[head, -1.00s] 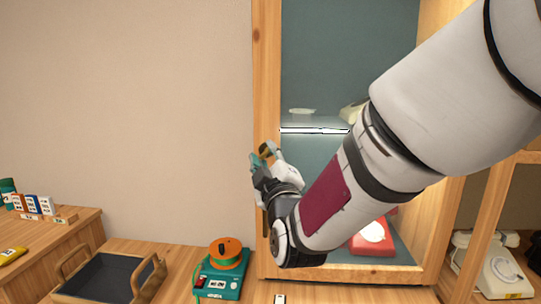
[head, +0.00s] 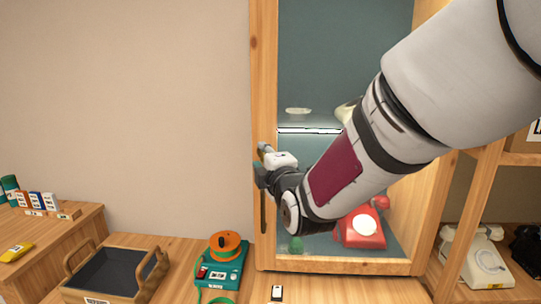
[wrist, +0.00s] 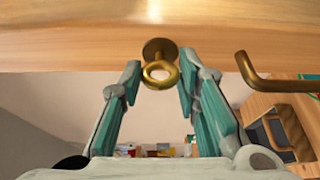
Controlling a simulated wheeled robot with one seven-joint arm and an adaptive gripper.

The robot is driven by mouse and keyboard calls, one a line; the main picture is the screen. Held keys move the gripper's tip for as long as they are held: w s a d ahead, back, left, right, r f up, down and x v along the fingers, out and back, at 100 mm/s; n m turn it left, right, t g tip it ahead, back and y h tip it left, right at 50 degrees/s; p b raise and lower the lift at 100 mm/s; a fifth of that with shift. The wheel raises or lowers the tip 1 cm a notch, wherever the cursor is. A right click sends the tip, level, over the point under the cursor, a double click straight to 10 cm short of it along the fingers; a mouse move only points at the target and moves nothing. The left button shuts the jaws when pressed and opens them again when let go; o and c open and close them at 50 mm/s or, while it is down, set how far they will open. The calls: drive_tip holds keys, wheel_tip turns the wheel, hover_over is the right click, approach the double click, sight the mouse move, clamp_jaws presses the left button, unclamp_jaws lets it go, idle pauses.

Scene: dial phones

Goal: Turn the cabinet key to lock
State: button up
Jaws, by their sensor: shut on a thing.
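The brass cabinet key (wrist: 160,75) with its ring-shaped bow stands out from a round brass plate (wrist: 154,46) on the wooden door frame (wrist: 70,48). My gripper (wrist: 160,88) has its teal-padded fingers on either side of the key's bow and is shut on it. In the head view my gripper (head: 262,166) is at the left upright of the glass-front cabinet (head: 264,80); the key itself is hidden or too small to make out there. The brass door handle (wrist: 285,84) is beside the key, and shows below my gripper in the head view (head: 263,212).
A red phone (head: 362,238) and a green ball (head: 296,244) show low in the cabinet. A teal device with an orange reel (head: 222,265) and a dark-lined wooden tray (head: 73,258) are on the counter to the left. A white phone (head: 487,262) is at right.

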idle(0.4)
drive_tip(key=o, duration=1.2)
drive_tip(key=shift+c, duration=0.2)
drive_tip(key=v, duration=1.2)
